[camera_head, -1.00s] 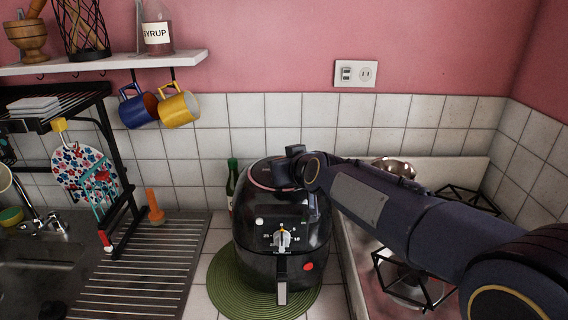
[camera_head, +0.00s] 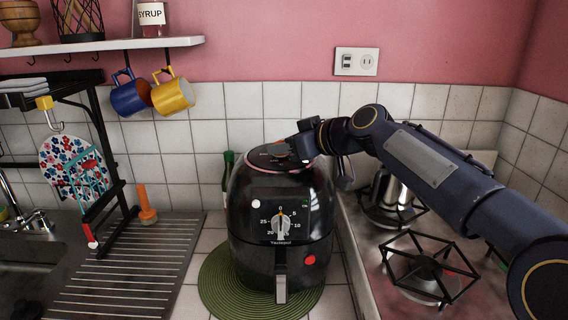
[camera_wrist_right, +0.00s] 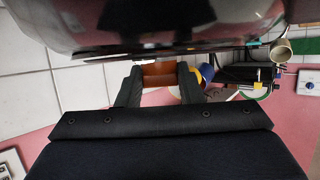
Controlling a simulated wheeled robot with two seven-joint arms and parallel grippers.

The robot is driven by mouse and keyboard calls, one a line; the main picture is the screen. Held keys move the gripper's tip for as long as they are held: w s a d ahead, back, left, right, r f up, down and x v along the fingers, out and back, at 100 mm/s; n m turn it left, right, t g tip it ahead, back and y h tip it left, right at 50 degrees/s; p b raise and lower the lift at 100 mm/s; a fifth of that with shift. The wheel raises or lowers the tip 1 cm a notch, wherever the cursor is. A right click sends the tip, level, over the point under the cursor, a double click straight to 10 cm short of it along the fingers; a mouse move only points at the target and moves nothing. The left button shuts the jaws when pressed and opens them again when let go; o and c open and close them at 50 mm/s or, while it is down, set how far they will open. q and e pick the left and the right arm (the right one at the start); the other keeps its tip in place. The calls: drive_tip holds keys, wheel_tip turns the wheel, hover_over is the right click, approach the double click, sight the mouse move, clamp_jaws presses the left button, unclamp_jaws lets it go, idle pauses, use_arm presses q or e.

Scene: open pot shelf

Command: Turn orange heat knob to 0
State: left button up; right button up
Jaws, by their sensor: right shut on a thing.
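A black air fryer (camera_head: 265,225) stands on a green round mat (camera_head: 215,290). On its top is the orange heat knob (camera_wrist_right: 158,74), seen between the fingers in the right wrist view; my gripper mostly covers it in the head view. My right gripper (camera_head: 288,150) reaches in from the right over the fryer's top. In the wrist view its two fingers (camera_wrist_right: 160,82) are shut on the orange knob, one on each side. The knob's scale and setting cannot be read. A grey dial (camera_head: 281,227) with numbers around it is on the fryer's front. My left gripper is not in view.
A stove (camera_head: 415,285) with black grates and a metal pot (camera_head: 388,195) is at the right. A drying rack (camera_head: 100,190) and sink are at the left. A green bottle (camera_head: 227,170) stands behind the fryer. Blue (camera_head: 128,97) and yellow mugs (camera_head: 173,94) hang above.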

drive_tip(key=shift+w+d+n+g+y+p, duration=0.2)
drive_tip(key=shift+n+g+y, duration=0.15)
drive_tip(key=shift+n+g, duration=0.15)
drive_tip(key=shift+w+d+n+g+y+p, duration=0.1)
drive_tip(key=shift+n+g+y+p, duration=0.05)
drive_tip(key=shift+n+g+y, duration=0.3)
drive_tip(key=n+g+p, duration=0.1)
drive_tip(key=g+p, duration=0.1)
drive_tip(key=n+g+y+p, duration=0.1)
drive_tip(key=n+g+p, duration=0.1)
drive_tip(key=p, duration=0.1)
drive_tip(key=n+g+p, duration=0.2)
drive_tip(key=p, duration=0.1)
drive_tip(key=shift+w+r+y, duration=0.2)
drive_tip(key=shift+r+y, duration=0.05)
drive_tip(key=shift+y, duration=0.15)
drive_tip(key=shift+f+n+g+p, duration=0.15)
drive_tip(key=shift+n+g+p, duration=0.45)
drive_tip(key=shift+p, duration=0.25)
drive_tip(key=shift+f, duration=0.1)
drive_tip(key=shift+a, duration=0.1)
drive_tip(key=o, duration=1)
drive_tip(key=v, duration=0.7)
drive_tip(key=shift+d, duration=0.35)
